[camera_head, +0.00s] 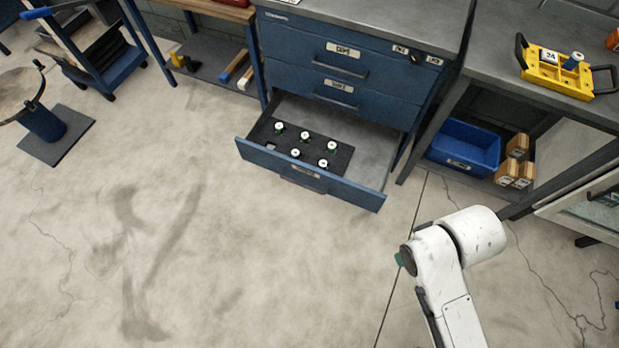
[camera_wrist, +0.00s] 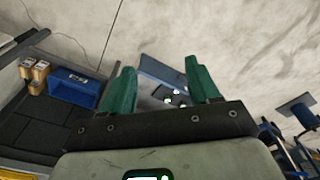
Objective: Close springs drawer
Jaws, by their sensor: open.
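The blue drawer cabinet (camera_head: 345,62) stands at the top middle of the head view. Its bottom drawer (camera_head: 357,191) is pulled well out; its label is too small to read. A dark insert with several white-topped round pieces lies in it. The two drawers above are shut. In the wrist view part of the open drawer (camera_wrist: 160,70) shows between the fingers of my gripper (camera_wrist: 160,88). The green fingers are apart, with nothing held. They do not appear to touch the drawer. In the head view my white arm is at the lower right, apart from the drawer.
A bench (camera_head: 550,100) to the right carries a yellow tray (camera_head: 541,70). A blue bin (camera_head: 465,147) and wooden blocks (camera_head: 517,146) sit on its lower shelf. A blue rack (camera_head: 92,55) and a round-topped stand (camera_head: 43,122) are at left. The floor before the drawer is clear.

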